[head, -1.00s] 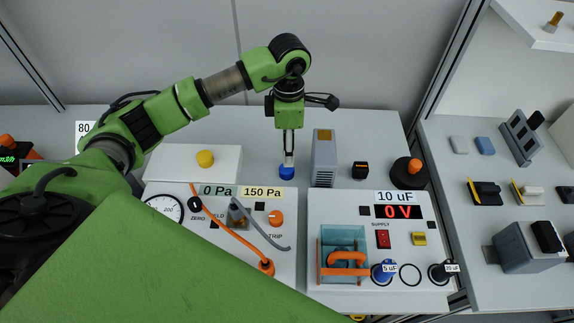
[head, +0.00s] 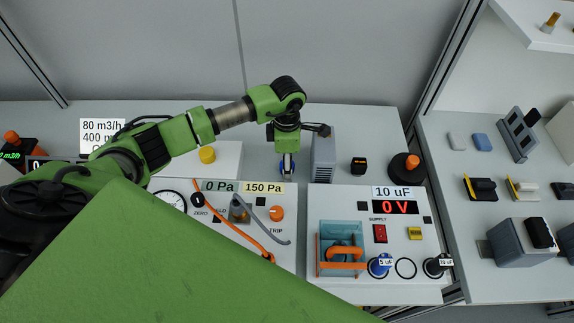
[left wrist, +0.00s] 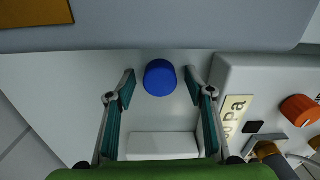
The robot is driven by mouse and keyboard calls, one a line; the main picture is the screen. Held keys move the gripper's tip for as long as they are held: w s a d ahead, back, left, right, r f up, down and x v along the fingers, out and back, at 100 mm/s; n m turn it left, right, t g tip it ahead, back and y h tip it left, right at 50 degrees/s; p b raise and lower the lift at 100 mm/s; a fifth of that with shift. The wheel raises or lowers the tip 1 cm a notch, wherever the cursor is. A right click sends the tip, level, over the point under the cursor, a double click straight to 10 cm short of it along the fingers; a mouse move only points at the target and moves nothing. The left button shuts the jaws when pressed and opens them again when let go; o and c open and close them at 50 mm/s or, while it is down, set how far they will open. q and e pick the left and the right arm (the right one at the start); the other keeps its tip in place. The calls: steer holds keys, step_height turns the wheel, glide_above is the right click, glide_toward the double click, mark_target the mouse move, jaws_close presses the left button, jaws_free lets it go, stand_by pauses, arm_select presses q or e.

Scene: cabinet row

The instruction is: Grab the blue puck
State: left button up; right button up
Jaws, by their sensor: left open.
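The blue puck (head: 283,166) stands on the counter behind the panel with the 0 Pa sign, left of the tall grey box. In the head view my left gripper (head: 288,172) hangs over it, pointing down, and hides most of it. In the left wrist view the puck (left wrist: 160,78) is a blue round knob between the tips of my left gripper (left wrist: 159,84). The two fingers are apart, one on each side, with a visible gap to the puck. My right gripper is not in view.
The tall grey box (head: 324,150) stands close at the right of my left gripper. A white box with a yellow knob (head: 207,155) is at the left. The pressure panel (head: 285,240) lies just in front. A black base with an orange knob (head: 405,166) stands farther right.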

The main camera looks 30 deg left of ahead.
arm_select(q)
steer(key=c, duration=1.2)
steer(key=shift+r, duration=0.15)
